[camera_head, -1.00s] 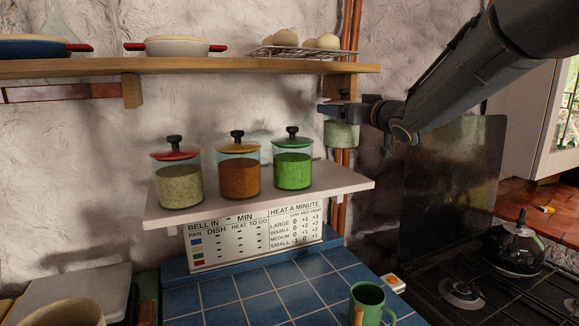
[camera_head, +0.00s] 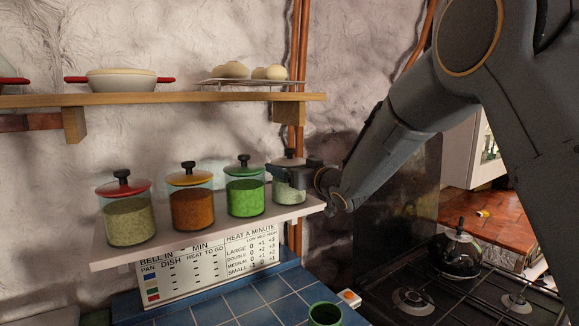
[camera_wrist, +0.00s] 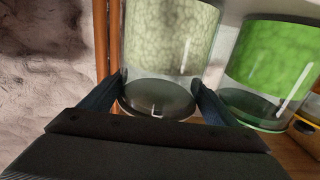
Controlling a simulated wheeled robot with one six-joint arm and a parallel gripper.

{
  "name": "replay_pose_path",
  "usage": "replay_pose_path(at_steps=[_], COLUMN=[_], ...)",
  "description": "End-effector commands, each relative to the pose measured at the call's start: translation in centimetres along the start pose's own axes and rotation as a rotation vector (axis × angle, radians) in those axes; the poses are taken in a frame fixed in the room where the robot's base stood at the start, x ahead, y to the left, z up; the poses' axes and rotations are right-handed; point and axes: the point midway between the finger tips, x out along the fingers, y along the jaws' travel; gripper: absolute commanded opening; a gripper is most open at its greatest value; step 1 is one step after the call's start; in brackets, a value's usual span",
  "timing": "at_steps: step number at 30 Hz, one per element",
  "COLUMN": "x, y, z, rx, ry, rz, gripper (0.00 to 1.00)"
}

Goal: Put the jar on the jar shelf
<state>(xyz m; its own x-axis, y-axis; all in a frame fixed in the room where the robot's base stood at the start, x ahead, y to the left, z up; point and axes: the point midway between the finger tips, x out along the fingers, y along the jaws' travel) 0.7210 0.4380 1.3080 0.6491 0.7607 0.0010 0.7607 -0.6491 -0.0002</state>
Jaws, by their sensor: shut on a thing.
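The held jar (camera_head: 289,186), clear with pale green contents and a grey lid, is upright at the right end of the white jar shelf (camera_head: 170,240). My gripper (camera_head: 301,170) comes from the right and is shut on it near the lid. The jar's base is at about shelf level; I cannot tell whether it touches. In the wrist view the jar (camera_wrist: 168,45) shows between the two fingers of my gripper (camera_wrist: 158,90), with its lid toward the camera.
A green jar (camera_head: 245,196) stands close to the left of the held jar. An orange jar (camera_head: 192,206) and a red-lidded jar (camera_head: 127,218) stand farther left. A wooden shelf (camera_head: 200,98) with dishes is above. Copper pipes (camera_head: 299,60) run behind. A kettle (camera_head: 460,255) stands right.

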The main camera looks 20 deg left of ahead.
Motion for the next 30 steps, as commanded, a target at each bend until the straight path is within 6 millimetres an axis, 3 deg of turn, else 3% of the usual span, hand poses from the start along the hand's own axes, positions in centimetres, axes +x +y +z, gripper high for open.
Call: replay_pose_path(at_steps=[6,7,9,20,30], x=[0.0,0.0,0.0,-0.2,-5.7], y=[0.1,0.1,0.0,0.1,0.1], z=[0.0,0.3,0.3,-0.1,0.1], rx=[-0.001,0.0,0.0,-0.001,-0.001], ry=[0.005,-0.001,-0.001,0.0,0.0], rz=[0.0,0.0,0.0,0.001,0.002], gripper=[0.2,0.86,0.97,1.0,1.0])
